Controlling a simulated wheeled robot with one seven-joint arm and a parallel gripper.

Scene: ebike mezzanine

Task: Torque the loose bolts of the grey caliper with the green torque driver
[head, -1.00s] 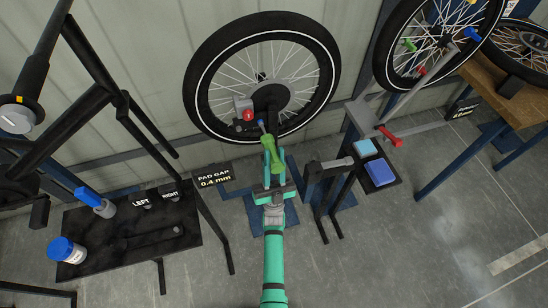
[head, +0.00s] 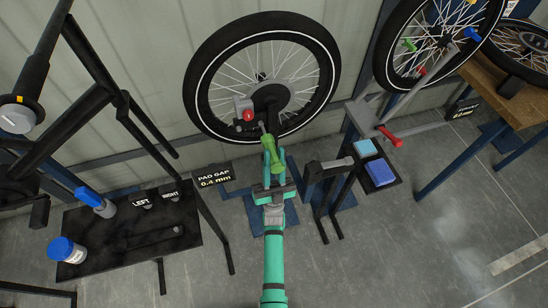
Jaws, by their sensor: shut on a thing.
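My gripper (head: 273,166) is shut on the green torque driver (head: 269,142), which points up and away from me. The driver's thin shank (head: 263,126) reaches toward the grey caliper (head: 241,104), at the lower left of the wheel's hub. The caliper carries a red round part (head: 248,115). The shank's tip is just right of and below the red part; I cannot tell whether it touches a bolt. The bolts are too small to make out. The wheel (head: 262,77) stands upright with a dark hub.
A black table (head: 100,250) at left holds a blue-capped jar (head: 66,250), a blue-topped bottle (head: 95,201) and LEFT and RIGHT labels. A PAD GAP sign (head: 214,178) stands left of my arm. A small tray with blue blocks (head: 380,172) is at right.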

